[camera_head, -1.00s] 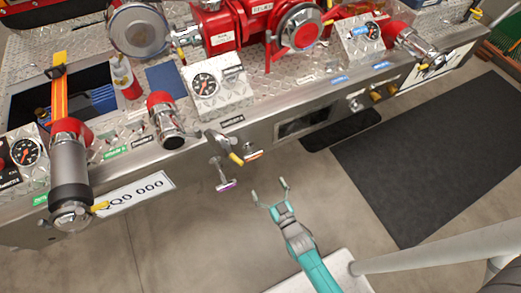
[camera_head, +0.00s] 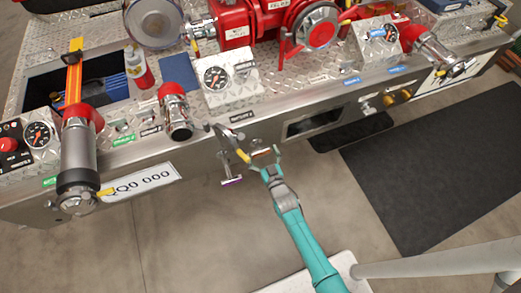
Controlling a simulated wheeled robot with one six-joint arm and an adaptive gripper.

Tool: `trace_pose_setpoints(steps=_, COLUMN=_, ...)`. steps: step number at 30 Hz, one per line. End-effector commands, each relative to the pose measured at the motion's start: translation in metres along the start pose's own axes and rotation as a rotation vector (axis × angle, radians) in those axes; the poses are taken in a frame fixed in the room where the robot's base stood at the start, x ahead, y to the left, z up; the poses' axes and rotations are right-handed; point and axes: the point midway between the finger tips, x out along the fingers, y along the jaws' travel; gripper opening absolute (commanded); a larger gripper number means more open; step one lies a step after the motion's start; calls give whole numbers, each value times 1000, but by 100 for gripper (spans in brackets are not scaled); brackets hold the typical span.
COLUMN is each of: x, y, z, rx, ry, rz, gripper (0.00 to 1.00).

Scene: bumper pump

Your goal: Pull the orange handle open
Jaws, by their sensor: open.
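The orange handle (camera_head: 262,152) is a small pull bar with an orange face on the front of the metal bumper. It sits just right of a yellow-tipped lever (camera_head: 243,156). My gripper (camera_head: 264,158) is open at the handle, with one finger to its left and below and the other to its right. The handle shows between the fingertips. I cannot tell whether the fingers touch it.
A purple pull handle (camera_head: 232,182) hangs to the lower left. The bumper front carries a licence plate (camera_head: 142,182) at left and a dark recess (camera_head: 313,122) at right. A gauge panel (camera_head: 228,80) stands above. The floor in front has a black mat (camera_head: 440,165) at right.

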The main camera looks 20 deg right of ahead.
Motion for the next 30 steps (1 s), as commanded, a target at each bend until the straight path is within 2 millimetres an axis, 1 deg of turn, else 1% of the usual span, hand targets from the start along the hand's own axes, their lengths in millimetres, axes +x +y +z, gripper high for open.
trace_pose_setpoints(steps=1, x=5, y=0, z=0, rx=0, ry=0, rz=0, gripper=100)
trace_pose_setpoints(steps=5, x=10, y=0, z=0, rx=0, ry=0, rz=0, gripper=100)
trace_pose_setpoints(steps=13, x=11, y=0, z=0, rx=0, ry=0, rz=0, gripper=100)
trace_pose_setpoints(steps=14, x=11, y=0, z=0, rx=0, ry=0, rz=0, gripper=98)
trace_pose_setpoints(steps=15, x=11, y=0, z=0, rx=0, ry=0, rz=0, gripper=88)
trace_pose_setpoints(steps=17, x=11, y=0, z=0, rx=0, ry=0, rz=0, gripper=72)
trace_pose_setpoints(steps=18, x=11, y=0, z=0, rx=0, ry=0, rz=0, gripper=62)
trace_pose_setpoints(steps=20, x=11, y=0, z=0, rx=0, ry=0, rz=0, gripper=48)
trace_pose_setpoints(steps=21, x=11, y=0, z=0, rx=0, ry=0, rz=0, gripper=38)
trace_pose_setpoints(steps=23, x=11, y=0, z=0, rx=0, ry=0, rz=0, gripper=22)
trace_pose_setpoints(steps=24, x=11, y=0, z=0, rx=0, ry=0, rz=0, gripper=20)
trace_pose_setpoints(steps=26, x=10, y=0, z=0, rx=0, ry=0, rz=0, gripper=20)
trace_pose_setpoints(steps=29, x=1, y=0, z=1, rx=0, ry=-1, rz=0, gripper=20)
trace_pose_setpoints(steps=30, x=-5, y=0, z=1, rx=0, ry=-1, rz=0, gripper=20)
